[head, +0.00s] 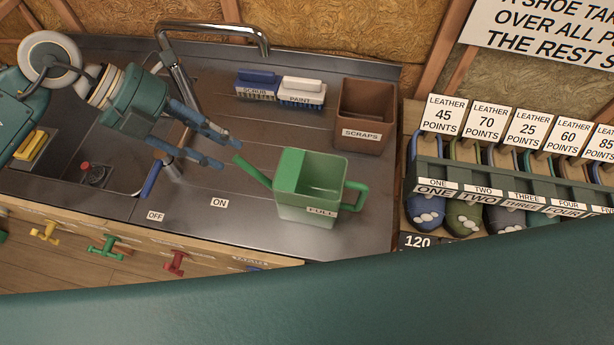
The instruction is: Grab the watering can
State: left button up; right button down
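A green watering can (296,203) stands upright on the metal counter. Its spout points left and its handle (357,194) is on the right. A label reading FULL is on its lower front. My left gripper (231,153) reaches in from the left above the counter, with its two blue fingers spread apart and nothing between them. The fingertips are to the left of the can, near the spout tip in the picture, and I cannot tell their exact height. My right gripper is not in view.
A tall faucet (210,32) and a sink (97,163) are at the left. Two brushes (280,88) and a brown SCRAPS bin (365,115) stand behind the can. A shoe rack (500,176) is at the right.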

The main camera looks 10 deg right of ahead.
aim_at(251, 169)
pick_arm(q)
jog(key=shift+y, duration=0.4)
jog(key=p+x, duration=0.1)
jog(key=x, duration=0.2)
jog(key=p+x, duration=0.2)
jog(key=x, duration=0.1)
jog(key=a+p+x, duration=0.1)
jog(key=x, duration=0.2)
jog(key=shift+w+a+f, duration=0.1)
jog(key=shift+w+f, duration=0.05)
jog(key=shift+f, duration=0.2)
jog(key=shift+d+f, duration=0.35)
jog(key=shift+f, duration=0.1)
grip_shut()
